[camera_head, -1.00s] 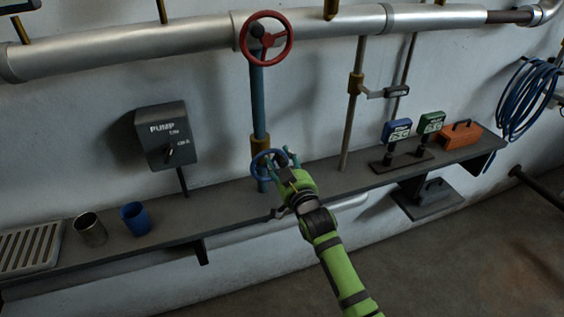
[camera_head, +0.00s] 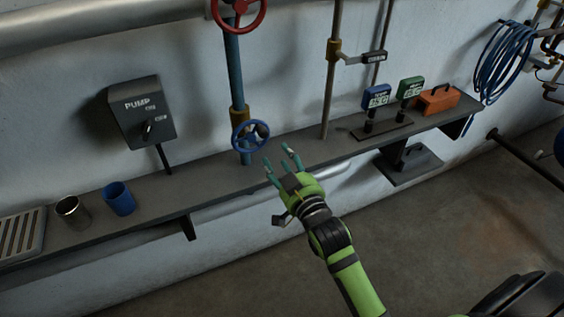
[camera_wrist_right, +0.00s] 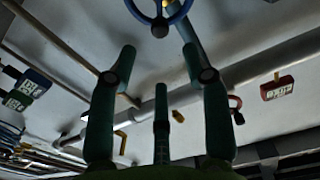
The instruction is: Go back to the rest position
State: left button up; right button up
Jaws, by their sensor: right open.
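My right gripper (camera_head: 280,162) is open and empty. In the head view it stands in front of the shelf, just below and to the right of the blue handwheel (camera_head: 250,136), apart from it. In the right wrist view my right gripper's spread fingers (camera_wrist_right: 160,72) have nothing between them. The blue handwheel (camera_wrist_right: 159,14) shows at the top of that view, beyond the fingertips. My left gripper is not in view.
A shelf (camera_head: 225,180) runs along the wall. It bears a metal cup (camera_head: 72,211), a blue cup (camera_head: 119,199), two gauges (camera_head: 376,98) and an orange box (camera_head: 438,100). A pump switch box (camera_head: 143,113) and a red handwheel (camera_head: 239,12) are above.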

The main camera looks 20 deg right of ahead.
jog(key=shift+s, duration=0.2)
jog(key=shift+f, duration=0.1)
jog(key=s+f+g, duration=0.3)
jog(key=f, duration=0.8)
jog(key=s+a+f+n+g, duration=0.15)
jog(key=s+f, duration=0.25)
jog(key=f, duration=0.7)
jog(key=s+f+m+g, duration=0.1)
jog(key=s+f+g, duration=0.25)
jog(key=f, duration=0.75)
jog(key=s+d+f+n+g, duration=0.1)
jog(key=s+f+g, duration=0.3)
jog(key=s+f, duration=0.95)
jog(key=s+d+f+g, duration=0.1)
jog(key=s+f+g, duration=0.1)
jog(key=s, duration=0.8)
jog(key=s+d+f+g, duration=0.1)
jog(key=s+f+g, duration=0.2)
jog(key=s, duration=0.8)
notch_tip(320, 180, down, 2)
jog(key=shift+d+f+n+h, duration=0.2)
jog(key=shift+d+n+h, duration=0.1)
jog(key=shift+d+n, duration=0.05)
dwell(0.5)
